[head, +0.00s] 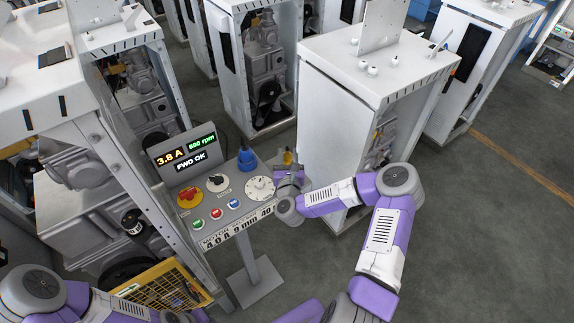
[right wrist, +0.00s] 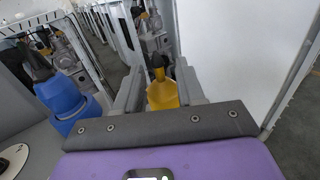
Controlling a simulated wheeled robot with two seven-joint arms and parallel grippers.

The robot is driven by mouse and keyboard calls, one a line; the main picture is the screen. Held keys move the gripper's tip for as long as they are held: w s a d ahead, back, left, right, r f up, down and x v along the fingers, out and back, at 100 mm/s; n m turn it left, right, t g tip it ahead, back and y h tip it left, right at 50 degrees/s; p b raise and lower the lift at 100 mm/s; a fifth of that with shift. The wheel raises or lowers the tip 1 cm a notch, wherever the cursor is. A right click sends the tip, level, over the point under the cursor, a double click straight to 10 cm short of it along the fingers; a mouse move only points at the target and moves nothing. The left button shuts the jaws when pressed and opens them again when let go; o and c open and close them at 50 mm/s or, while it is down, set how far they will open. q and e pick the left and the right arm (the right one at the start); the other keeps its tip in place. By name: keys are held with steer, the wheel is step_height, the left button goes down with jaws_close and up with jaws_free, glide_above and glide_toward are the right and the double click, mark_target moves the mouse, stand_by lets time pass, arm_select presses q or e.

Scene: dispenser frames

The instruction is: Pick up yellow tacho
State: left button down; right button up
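The yellow tacho (head: 288,157) shows at the right end of the control panel (head: 225,197) in the head view, partly hidden by my right gripper (head: 287,178). In the right wrist view the yellow tacho (right wrist: 162,95), with a dark tip, stands upright between the two grey fingers of my right gripper (right wrist: 160,85). The fingers lie close along both sides of it. Whether both press on it cannot be told. My left arm shows at the bottom left of the head view, but its gripper does not show.
A blue bottle-shaped thing (head: 246,159) stands left of the tacho, also in the right wrist view (right wrist: 70,102). The panel has a red-and-yellow knob (head: 188,195), a dial (head: 260,188) and a lit display (head: 184,155). A white cabinet (head: 345,120) rises close behind my right arm.

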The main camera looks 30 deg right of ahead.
steer(key=shift+x, duration=1.05)
jaws_close()
